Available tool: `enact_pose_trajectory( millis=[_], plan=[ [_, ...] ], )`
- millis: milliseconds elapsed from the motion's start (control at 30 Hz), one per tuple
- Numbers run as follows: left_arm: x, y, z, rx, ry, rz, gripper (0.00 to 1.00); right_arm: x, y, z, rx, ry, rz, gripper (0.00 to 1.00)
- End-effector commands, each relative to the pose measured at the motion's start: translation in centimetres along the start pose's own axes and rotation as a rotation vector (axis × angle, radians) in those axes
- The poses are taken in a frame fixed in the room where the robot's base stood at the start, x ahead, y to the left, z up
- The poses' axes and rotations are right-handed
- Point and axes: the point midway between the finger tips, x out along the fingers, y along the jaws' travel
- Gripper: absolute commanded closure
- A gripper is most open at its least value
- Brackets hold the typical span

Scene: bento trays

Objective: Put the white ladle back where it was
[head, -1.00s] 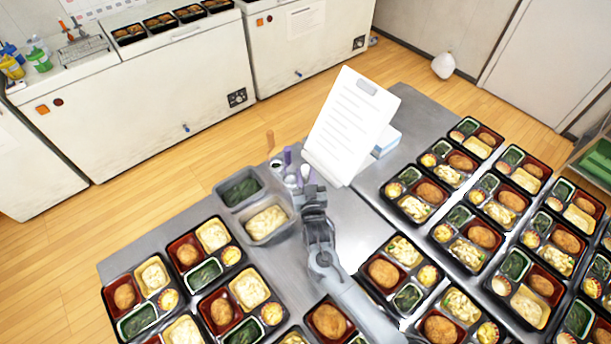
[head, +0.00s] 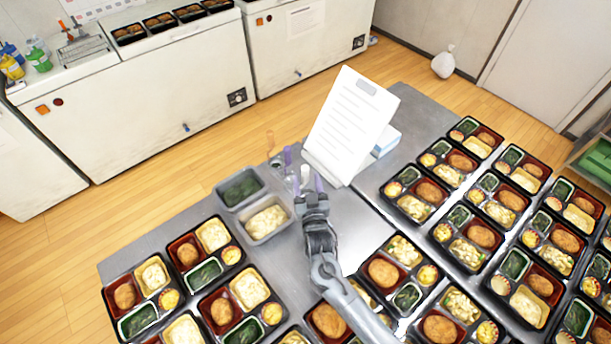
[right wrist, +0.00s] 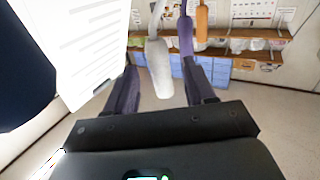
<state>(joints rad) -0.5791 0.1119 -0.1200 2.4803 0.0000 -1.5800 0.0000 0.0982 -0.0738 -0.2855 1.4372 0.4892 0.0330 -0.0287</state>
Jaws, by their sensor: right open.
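The white ladle's handle (head: 305,173) stands up beside the clipboard at the back edge of the steel table. It also shows in the right wrist view (right wrist: 160,65), apparently in the space between my two fingers, with no clear contact. My right gripper (head: 309,187) is open, just in front of the handle; its fingers (right wrist: 162,88) spread to either side in the wrist view. The ladle's bowl and its support are hidden. A purple handle (head: 288,156) and an orange handle (right wrist: 202,22) stand close by. My left gripper is not in view.
A white clipboard sheet (head: 349,125) stands close on the right. A grey tub of greens (head: 218,188) and a tub of pale salad (head: 291,219) lie to the left. Bento trays (head: 380,297) cover the front and right. Bare steel (head: 358,218) shows right of my arm.

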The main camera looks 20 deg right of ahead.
Motion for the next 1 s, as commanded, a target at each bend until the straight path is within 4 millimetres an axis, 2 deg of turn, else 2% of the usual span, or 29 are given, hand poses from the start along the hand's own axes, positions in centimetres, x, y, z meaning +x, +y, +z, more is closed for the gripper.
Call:
enact_pose_trajectory(
  millis=[200, 400, 767, 867, 1000],
  plan=[
    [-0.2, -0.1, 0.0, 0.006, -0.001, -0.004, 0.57, -4.3, 0.0, 0.1, 0.001, -0.002, -0.002, 0.46],
    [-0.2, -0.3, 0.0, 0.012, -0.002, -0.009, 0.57, -7.4, -0.1, 0.1, 0.001, -0.001, -0.001, 0.46],
    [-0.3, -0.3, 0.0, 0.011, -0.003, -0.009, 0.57, -9.6, 0.3, 0.4, 0.006, -0.044, -0.013, 0.46],
    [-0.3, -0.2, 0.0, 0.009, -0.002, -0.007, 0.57, -10.2, 0.8, 1.2, 0.018, -0.128, -0.041, 0.46],
    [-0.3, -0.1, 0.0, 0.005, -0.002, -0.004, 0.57, -12.4, 1.8, 2.6, 0.027, -0.312, -0.103, 0.46]
  ],
)
